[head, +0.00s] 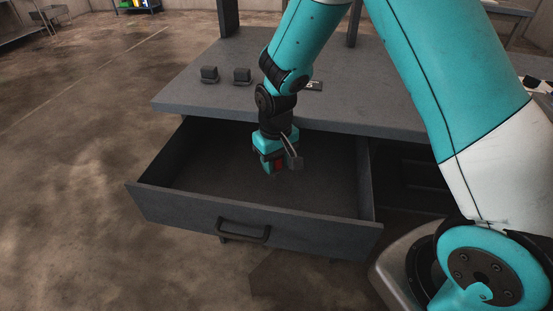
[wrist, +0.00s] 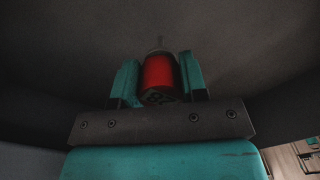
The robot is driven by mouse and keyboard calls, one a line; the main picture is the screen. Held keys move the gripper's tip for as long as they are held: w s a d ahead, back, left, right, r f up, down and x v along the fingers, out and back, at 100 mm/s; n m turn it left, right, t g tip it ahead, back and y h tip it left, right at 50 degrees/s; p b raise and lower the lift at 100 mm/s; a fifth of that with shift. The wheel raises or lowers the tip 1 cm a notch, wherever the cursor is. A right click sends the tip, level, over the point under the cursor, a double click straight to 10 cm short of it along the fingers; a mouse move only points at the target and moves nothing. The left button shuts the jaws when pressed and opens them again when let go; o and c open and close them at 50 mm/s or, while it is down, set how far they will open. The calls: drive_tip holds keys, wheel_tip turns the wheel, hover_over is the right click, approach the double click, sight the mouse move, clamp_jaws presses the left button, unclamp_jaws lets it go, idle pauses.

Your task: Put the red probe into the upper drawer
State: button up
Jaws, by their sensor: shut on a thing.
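The red probe (wrist: 158,72) is a short red cylinder with a dark end and a thin tip, held between the two teal fingers in the wrist view. A small red part of it shows in the head view (head: 279,166). My gripper (wrist: 158,80) is shut on it; in the head view my gripper (head: 275,165) hangs down inside the open upper drawer (head: 185,208), above its floor. The drawer is grey, pulled well out, with a dark handle on its front. I cannot tell whether the probe touches the drawer floor.
The grey worktop (head: 185,97) is above and behind the drawer. Two small dark blocks (head: 209,74) (head: 242,76) stand on its left part. A small dark labelled item (head: 313,86) lies behind my wrist. The drawer around my gripper looks empty.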

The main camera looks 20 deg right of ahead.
drive_tip(key=shift+f, duration=0.3)
drive_tip(key=o, duration=0.9)
drive_tip(key=shift+o, duration=0.2)
wheel_tip(320, 180, up, 13)
drive_tip(key=p, duration=0.1)
drive_tip(key=s+a+r+n+y, duration=0.25)
drive_tip(key=s+r, duration=0.25)
drive_tip(key=s, duration=0.7)
drive_tip(key=s+a+r+n+y, duration=0.2)
drive_tip(key=s+a+r+n, duration=0.3)
drive_tip(key=s, duration=0.6)
wheel_tip(320, 180, up, 8)
drive_tip(key=m+p, duration=0.2)
drive_tip(key=p, duration=0.5)
drive_tip(key=shift+d+r+p, duration=0.2)
drive_tip(key=shift+d+p, duration=0.1)
drive_tip(key=shift+p, duration=0.05)
